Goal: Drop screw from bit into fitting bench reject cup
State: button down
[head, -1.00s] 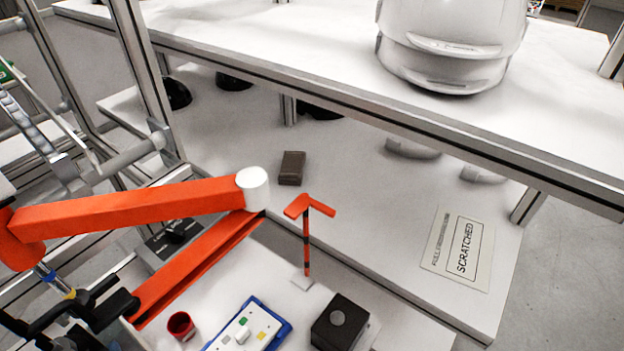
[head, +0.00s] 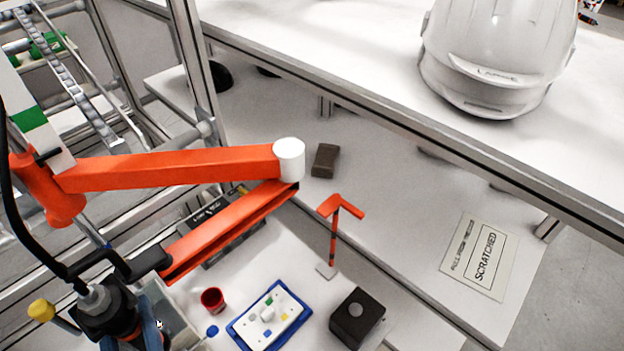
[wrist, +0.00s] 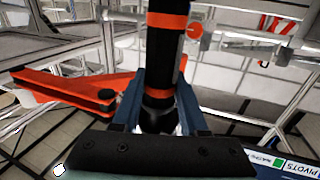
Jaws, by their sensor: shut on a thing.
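My gripper (wrist: 158,108) has its two blue fingers closed around a black driver with orange bands (wrist: 166,45). In the head view the driver (head: 105,308) is at the lower left, hung from the black bracket of an orange jointed arm (head: 165,165). The driver's bit and any screw on it are hidden. A small red cup (head: 213,299), likely the reject cup, stands upright on the white bench (head: 265,262), to the right of the driver and apart from it. The cup's inside looks dark.
A blue-rimmed tray (head: 240,335) with small coloured pieces, a black block (head: 357,317) and a thin orange stand (head: 334,235) are right of the cup. A blue disc (head: 212,331) lies just below it. A white helmet (head: 495,60) sits on the upper shelf.

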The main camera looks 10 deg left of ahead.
jog(key=w, duration=0.7)
jog(key=shift+w+a, duration=0.3)
jog(key=shift+a, duration=0.1)
jog(key=w+b, duration=0.2)
jog(key=w, duration=0.5)
jog(key=shift+w+a+b, duration=0.25)
jog(key=shift+a+b, duration=0.1)
jog(key=shift+a, duration=0.05)
jog(key=shift+f, duration=0.1)
notch_tip(320, 180, down, 4)
jog(key=b, duration=0.4)
jog(key=shift+f+b, duration=2.05)
jog(key=shift+b, duration=0.05)
jog(key=shift+f, duration=0.1)
